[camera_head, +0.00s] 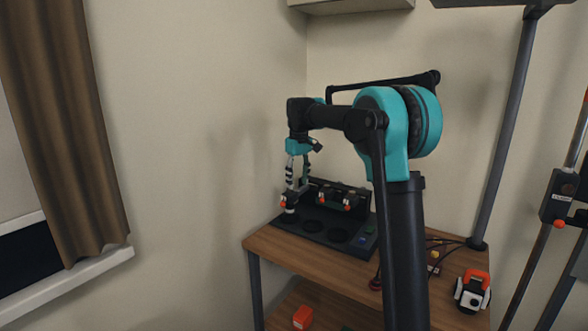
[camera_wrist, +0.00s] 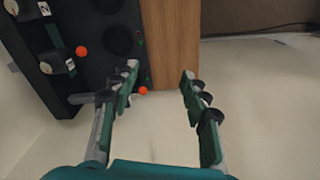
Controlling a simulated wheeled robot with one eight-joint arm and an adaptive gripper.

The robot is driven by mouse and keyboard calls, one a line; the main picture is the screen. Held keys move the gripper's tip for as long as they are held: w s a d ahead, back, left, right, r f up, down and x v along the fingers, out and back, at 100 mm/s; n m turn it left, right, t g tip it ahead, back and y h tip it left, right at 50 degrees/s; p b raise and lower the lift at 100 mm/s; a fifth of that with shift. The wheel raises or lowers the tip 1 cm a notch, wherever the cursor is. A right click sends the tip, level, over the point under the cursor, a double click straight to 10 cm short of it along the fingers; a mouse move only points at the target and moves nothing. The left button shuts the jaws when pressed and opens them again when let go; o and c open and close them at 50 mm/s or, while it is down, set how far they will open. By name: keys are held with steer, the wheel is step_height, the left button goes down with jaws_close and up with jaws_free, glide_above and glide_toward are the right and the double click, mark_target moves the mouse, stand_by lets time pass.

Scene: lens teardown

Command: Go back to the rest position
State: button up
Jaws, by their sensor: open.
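My gripper (camera_head: 297,184) is open at the left end of the black fixture in the head view. In the wrist view its two fingers (camera_wrist: 160,76) stand wide apart, with only brown wood and pale surface visible between them. A small white part with an orange tip (camera_head: 290,204) is just below the fingers in the head view. In the wrist view an orange tip (camera_wrist: 143,90) shows beside the left finger, which hides much of what is behind it. I cannot tell whether the finger touches that part.
The black fixture (camera_head: 314,235) has round recesses and stands on a wooden table (camera_head: 268,243). Numbered units with orange knobs (camera_head: 347,203) sit along its back. An orange and white device (camera_head: 472,291) is at the right. Walls are close behind; a grey post (camera_head: 505,125) rises at right.

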steer(key=s+d+f+m+t, duration=0.1)
steer(key=s+d+f, duration=0.5)
steer(key=s, duration=0.6)
steer(key=s+d+f+m+t, duration=0.1)
steer(key=s+d+f+m, duration=0.3)
steer(key=s+f, duration=0.5)
steer(key=s+d+f+m+t, duration=0.1)
steer(key=s+d+f, duration=0.6)
steer(key=s, duration=0.8)
steer(key=shift+d+f+m+t, duration=0.3)
steer(key=shift+d+f+m, duration=0.05)
steer(key=shift+f+m, duration=0.35)
